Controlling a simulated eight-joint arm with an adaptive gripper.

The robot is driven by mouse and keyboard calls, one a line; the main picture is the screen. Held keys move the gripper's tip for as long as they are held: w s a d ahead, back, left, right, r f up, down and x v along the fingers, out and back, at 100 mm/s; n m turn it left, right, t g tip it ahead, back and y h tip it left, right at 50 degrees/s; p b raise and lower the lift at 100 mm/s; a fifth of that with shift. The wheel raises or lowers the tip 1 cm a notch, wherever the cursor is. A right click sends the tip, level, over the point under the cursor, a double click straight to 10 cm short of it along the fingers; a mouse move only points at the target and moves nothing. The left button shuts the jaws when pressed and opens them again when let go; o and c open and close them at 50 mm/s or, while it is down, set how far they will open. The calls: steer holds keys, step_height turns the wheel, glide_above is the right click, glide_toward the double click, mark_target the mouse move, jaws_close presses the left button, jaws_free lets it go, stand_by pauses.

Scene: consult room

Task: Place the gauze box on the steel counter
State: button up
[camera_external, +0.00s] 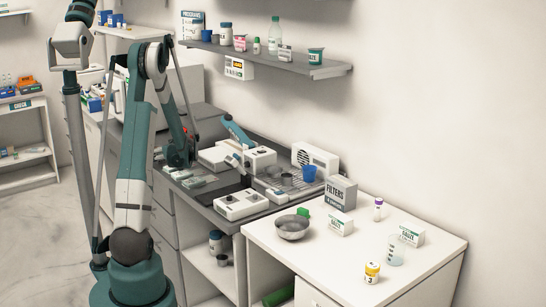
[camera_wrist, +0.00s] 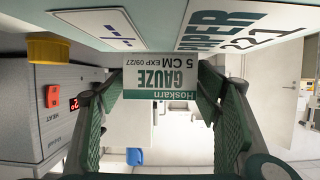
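In the wrist view a white and green gauze box (camera_wrist: 160,84) lies between the fingertips of my gripper (camera_wrist: 160,88), its label facing the camera. The green finger pads meet its left and right edges, so the gripper looks shut on it. In the external view my gripper (camera_external: 179,158) is low over the left part of the grey steel counter (camera_external: 196,196); the held box cannot be made out there. Two other gauze boxes, one in the middle (camera_external: 340,223) and one at the right (camera_external: 411,234), stand on the white counter.
Devices crowd the grey counter, including a white one with knobs (camera_external: 240,204). A steel bowl (camera_external: 292,227) and a filters box (camera_external: 341,194) stand on the white counter (camera_external: 310,258). A wall shelf (camera_external: 300,63) hangs above. In the wrist view a heater (camera_wrist: 50,108) is close at left.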

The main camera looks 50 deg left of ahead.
steer(key=shift+r, duration=0.1)
stand_by(0.3)
steer(key=shift+r, duration=0.1)
steer(key=p+v, duration=0.2)
steer(key=v, duration=1)
